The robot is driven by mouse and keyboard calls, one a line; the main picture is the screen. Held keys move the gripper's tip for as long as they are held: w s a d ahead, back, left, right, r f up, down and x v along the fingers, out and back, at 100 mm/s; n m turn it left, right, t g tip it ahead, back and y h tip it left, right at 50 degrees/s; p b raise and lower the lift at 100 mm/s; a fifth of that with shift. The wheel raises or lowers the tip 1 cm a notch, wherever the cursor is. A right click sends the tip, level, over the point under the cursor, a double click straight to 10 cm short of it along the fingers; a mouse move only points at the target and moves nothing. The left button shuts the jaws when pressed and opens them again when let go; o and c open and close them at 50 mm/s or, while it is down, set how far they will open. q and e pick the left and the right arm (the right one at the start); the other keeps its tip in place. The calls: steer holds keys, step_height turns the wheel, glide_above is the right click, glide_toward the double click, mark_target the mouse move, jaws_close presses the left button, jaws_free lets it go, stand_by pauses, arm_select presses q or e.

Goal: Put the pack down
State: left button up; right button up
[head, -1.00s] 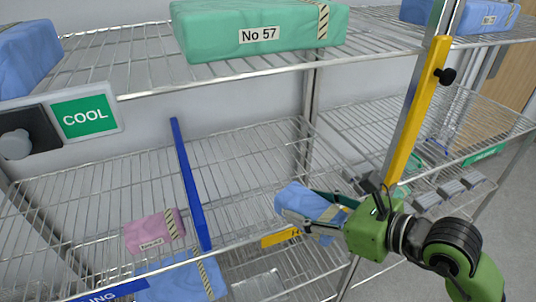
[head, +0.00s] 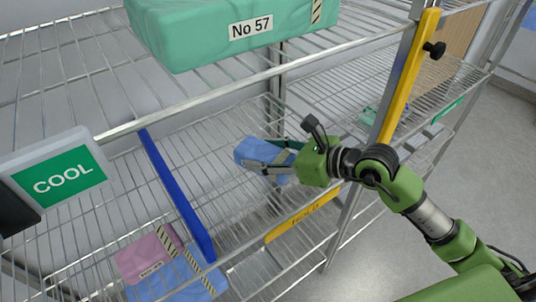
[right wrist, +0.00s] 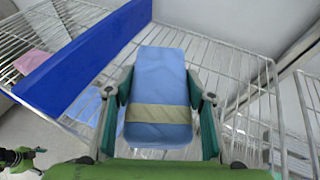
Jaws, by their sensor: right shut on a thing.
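A small blue wrapped pack (head: 258,155) with a striped tape band is held in my right gripper (head: 283,160), over the wire shelf (head: 222,140) to the right of the blue divider. In the right wrist view the pack (right wrist: 160,80) sits between the two green fingers (right wrist: 158,110), which are shut on its sides. The wire shelf surface shows around and beyond it. I cannot tell whether the pack touches the shelf.
A blue divider (head: 178,195) stands left of the pack. A yellow HOLD label (head: 303,214) is on the shelf's front edge. A pink pack (head: 146,257) lies left of the divider. A green No 57 pack (head: 200,38) is on the shelf above. A yellow post (head: 408,75) stands right.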

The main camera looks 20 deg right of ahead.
steer(key=shift+w+d+f, duration=0.2)
steer(key=shift+w+d, duration=0.15)
steer(key=shift+w, duration=0.2)
steer(key=shift+w+d+f, duration=0.15)
steer(key=shift+w+d, duration=0.2)
steer(key=shift+w, duration=0.15)
steer(key=w+f, duration=0.1)
steer(key=f, duration=0.1)
steer(key=w+d+f, duration=0.1)
steer(key=w+f, duration=0.1)
steer(key=shift+w+d+f+p, duration=0.15)
steer(key=shift+w+f+p, duration=0.05)
steer(key=shift+f+p, duration=0.2)
steer(key=shift+w+d+f, duration=0.2)
steer(key=shift+w+f, duration=0.1)
steer(key=shift+f, duration=0.15)
steer(key=f, duration=0.1)
steer(key=f+p, duration=0.1)
steer(key=f, duration=0.1)
steer(key=shift+w+d, duration=0.15)
steer(key=shift+w, duration=0.05)
steer(key=shift+f, duration=0.25)
arm_select(q)
steer(key=shift+w+r, duration=0.25)
steer(key=shift+r, duration=0.3)
steer(key=shift+w+r, duration=0.25)
steer(key=shift+r, duration=0.3)
